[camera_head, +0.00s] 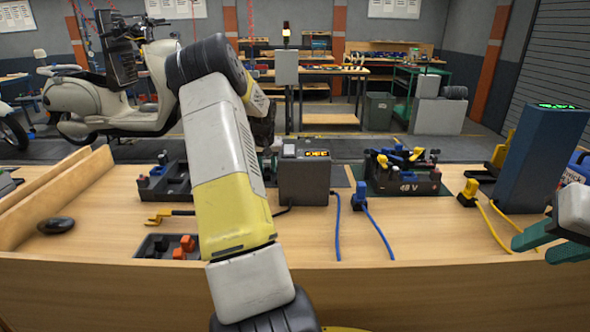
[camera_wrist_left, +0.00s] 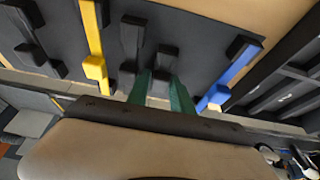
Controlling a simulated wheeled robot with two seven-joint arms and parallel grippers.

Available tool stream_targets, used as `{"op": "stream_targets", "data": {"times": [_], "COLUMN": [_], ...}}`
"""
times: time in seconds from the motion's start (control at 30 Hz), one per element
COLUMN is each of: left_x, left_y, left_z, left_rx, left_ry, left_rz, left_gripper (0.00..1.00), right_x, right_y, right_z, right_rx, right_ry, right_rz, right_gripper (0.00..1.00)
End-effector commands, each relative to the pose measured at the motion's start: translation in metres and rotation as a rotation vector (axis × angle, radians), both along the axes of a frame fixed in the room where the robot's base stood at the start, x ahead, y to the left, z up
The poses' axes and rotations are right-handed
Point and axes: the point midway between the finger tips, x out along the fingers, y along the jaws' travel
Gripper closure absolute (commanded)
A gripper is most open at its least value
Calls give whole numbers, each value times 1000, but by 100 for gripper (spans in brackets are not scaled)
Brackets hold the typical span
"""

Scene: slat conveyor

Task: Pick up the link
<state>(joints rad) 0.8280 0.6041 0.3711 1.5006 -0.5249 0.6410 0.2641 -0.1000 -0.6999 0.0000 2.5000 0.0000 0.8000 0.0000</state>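In the left wrist view, several links lie on a dark grey surface: a yellow link (camera_wrist_left: 93,40), a black link (camera_wrist_left: 133,40), another black piece (camera_wrist_left: 166,58) and a blue link (camera_wrist_left: 232,72). The task does not say which link is meant. My left gripper (camera_wrist_left: 161,88) has two green fingers, a short gap apart, at the near end of the black pieces. Something dark shows between the fingers, but whether they touch it is unclear. In the head view my left arm hides these fingers. My right gripper (camera_head: 553,243) is at the right edge, with its green fingers apart and nothing visible between them.
On the wooden bench stand a grey box with a display (camera_head: 304,176), a dark holder with coloured parts (camera_head: 402,182), a tray with orange pieces (camera_head: 156,246) and a blue tower (camera_head: 541,160). Blue and yellow cables cross the bench. The front middle is mostly clear.

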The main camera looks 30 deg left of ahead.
Motion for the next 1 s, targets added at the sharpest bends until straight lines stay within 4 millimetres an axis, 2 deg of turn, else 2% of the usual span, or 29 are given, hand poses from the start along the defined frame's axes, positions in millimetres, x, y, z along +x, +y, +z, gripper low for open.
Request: {"op": "stream_targets", "data": {"times": [0.1,0.23,0.57,0.67,1.0], "left_x": [0,0,0,1,0], "left_y": [0,0,0,1,0], "left_z": [0,1,3,14,80], "left_rx": [0,0,0,3,3], "left_ry": [0,0,-1,-4,-4], "left_rz": [0,0,0,0,0], "left_gripper": [75,100,100,100,100], "right_x": [0,0,0,0,0], "right_y": [0,0,0,0,0], "right_z": [0,0,0,0,0], "right_rx": [0,0,0,0,0], "right_ry": [0,0,0,0,0], "right_rz": [0,0,0,0,0], "right_gripper": [64,64,64,64,64]}}
